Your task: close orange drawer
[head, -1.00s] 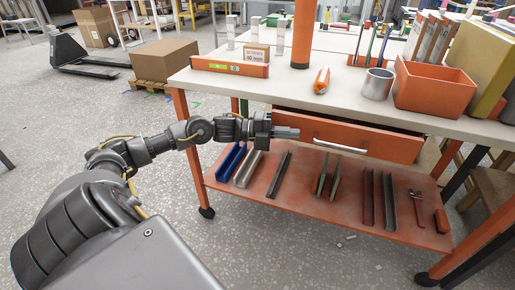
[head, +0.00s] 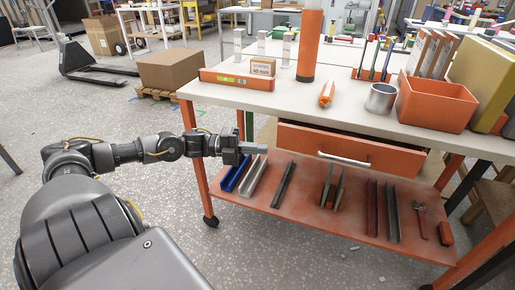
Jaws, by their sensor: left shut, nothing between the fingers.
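The orange drawer (head: 385,158) is under the white worktop of the bench, with a silver bar handle (head: 343,158) on its front. It stands partly open: a dark gap shows behind the top of its front. My left gripper (head: 259,148) is shut and empty, in front of the bench. In the picture its tips lie just left of the drawer front's left end, with a small gap between them. My right gripper is not in view.
The bench's white top (head: 300,106) carries an orange bin (head: 435,103), a metal cup (head: 381,98) and an orange cylinder (head: 309,45). An orange lower shelf (head: 310,212) holds several metal profiles. Open floor lies in front and left.

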